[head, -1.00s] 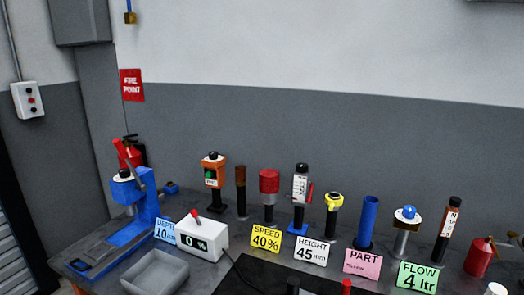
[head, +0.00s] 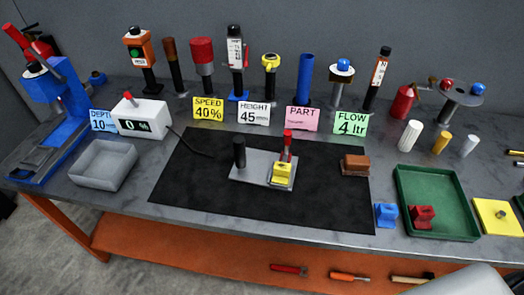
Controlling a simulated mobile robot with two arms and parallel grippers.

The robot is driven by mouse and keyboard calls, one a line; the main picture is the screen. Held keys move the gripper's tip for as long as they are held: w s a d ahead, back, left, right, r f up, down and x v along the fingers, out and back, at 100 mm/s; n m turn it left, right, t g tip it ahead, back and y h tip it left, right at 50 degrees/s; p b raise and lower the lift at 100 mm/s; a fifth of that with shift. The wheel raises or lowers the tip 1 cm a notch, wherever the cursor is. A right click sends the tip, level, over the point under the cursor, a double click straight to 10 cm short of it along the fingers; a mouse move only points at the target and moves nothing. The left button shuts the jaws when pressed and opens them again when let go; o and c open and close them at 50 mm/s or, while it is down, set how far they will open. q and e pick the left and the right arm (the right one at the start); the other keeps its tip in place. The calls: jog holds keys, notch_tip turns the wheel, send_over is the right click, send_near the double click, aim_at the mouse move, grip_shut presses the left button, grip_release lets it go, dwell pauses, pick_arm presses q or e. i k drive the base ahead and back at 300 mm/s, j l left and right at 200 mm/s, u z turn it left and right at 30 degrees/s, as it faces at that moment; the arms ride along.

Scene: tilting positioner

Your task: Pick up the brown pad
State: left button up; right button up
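The brown pad (head: 355,165) appears as a small brown block near the right edge of the black mat (head: 200,195), on the grey workbench. Its top looks slightly narrower than its base, and nothing covers it. Neither of my grippers shows in the head view.
Left of the pad, a grey plate (head: 246,178) bears a black post and a yellow block with a red handle. Right are a green tray (head: 437,232), a blue block (head: 386,215) and a red block (head: 422,216). Label cards and upright tools line the back. The mat's front is clear.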

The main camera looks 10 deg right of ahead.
aim_at(355, 165)
jog(key=z, duration=1.25)
